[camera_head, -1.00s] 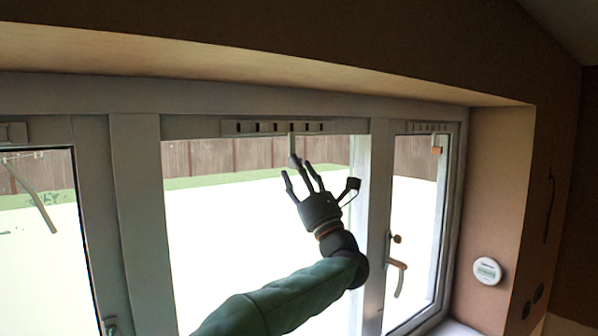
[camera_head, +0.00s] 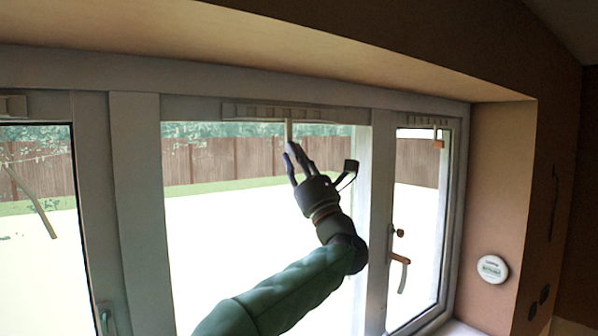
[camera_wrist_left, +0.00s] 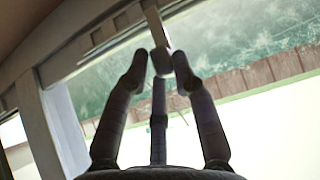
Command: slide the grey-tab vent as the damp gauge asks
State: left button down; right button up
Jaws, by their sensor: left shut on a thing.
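The vent (camera_head: 265,112) is a long slotted strip on the top frame of the middle window. Its grey tab (camera_head: 289,129) hangs down from the strip near the middle. My left gripper (camera_head: 292,152) is shut on the tab's lower end. In the left wrist view the tab (camera_wrist_left: 154,24) comes down from the vent strip and its blocky end sits between the fingertips (camera_wrist_left: 161,66). The slots look pale now, with no dark gaps that I can make out. The round white damp gauge (camera_head: 492,269) on the right wall has a green display; its text is too small to read.
Another vent (camera_head: 428,121) with an orange-brown tab (camera_head: 438,144) is above the right window, and a third vent (camera_head: 12,106) is at the far left. The wall overhang runs above the frames.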

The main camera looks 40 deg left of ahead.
jog(key=shift+w+f, duration=0.1)
jog(key=shift+f, duration=0.25)
pick_arm(q)
jog(key=shift+s+a, duration=0.1)
jog(key=c, duration=1.2)
grip_release()
jog(key=shift+o, duration=1.1)
jog(key=shift+s, duration=0.2)
pick_arm(e)
jog(key=shift+r, duration=0.1)
pick_arm(q)
jog(key=v, duration=1.2)
